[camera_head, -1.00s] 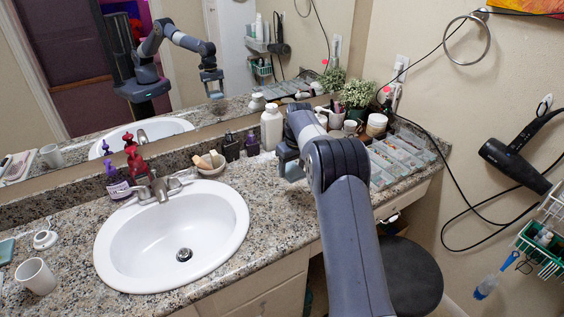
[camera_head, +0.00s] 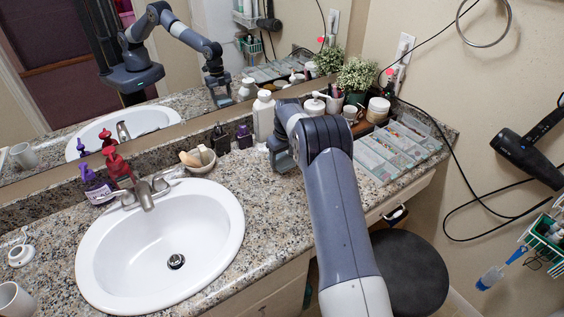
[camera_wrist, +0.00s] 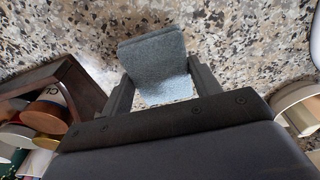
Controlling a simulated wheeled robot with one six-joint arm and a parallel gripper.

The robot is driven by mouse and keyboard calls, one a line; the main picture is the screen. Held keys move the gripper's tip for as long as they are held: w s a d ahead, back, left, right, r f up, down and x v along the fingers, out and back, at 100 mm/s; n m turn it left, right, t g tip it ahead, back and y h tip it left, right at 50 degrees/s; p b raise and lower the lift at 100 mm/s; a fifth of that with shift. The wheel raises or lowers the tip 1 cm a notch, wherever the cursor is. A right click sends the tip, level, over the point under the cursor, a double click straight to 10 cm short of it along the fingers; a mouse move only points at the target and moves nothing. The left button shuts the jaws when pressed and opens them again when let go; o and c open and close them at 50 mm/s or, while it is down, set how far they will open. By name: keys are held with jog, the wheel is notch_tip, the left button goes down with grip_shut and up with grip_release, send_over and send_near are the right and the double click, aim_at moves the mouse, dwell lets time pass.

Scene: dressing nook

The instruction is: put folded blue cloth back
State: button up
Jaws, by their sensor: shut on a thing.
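The folded blue cloth (camera_wrist: 158,62) is a small grey-blue folded piece, held between the two fingers of my gripper (camera_wrist: 160,88) in the wrist view. Speckled granite counter shows around and below it; I cannot tell whether the cloth touches the counter. In the head view my gripper (camera_head: 282,158) is low over the counter (camera_head: 272,205), right of the sink and in front of the white bottle (camera_head: 263,115). The cloth is mostly hidden there by my gripper and arm.
The sink (camera_head: 160,245) lies to the left, with a small bowl (camera_head: 207,160) and dark bottles behind it. A clear divided organizer (camera_head: 395,152), jars and a potted plant (camera_head: 357,78) stand to the right. A black stool (camera_head: 410,270) is below. Bare counter lies between sink and organizer.

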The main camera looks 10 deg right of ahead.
aim_at(283, 160)
jog(key=shift+f, duration=1.35)
jog(key=shift+f, duration=0.2)
jog(key=o, duration=1)
jog(key=shift+o, duration=0.2)
jog(key=shift+r, duration=0.15)
notch_tip(283, 160, up, 12)
jog(key=s, duration=0.1)
jog(key=shift+s+d, duration=0.3)
jog(key=shift+d, duration=0.05)
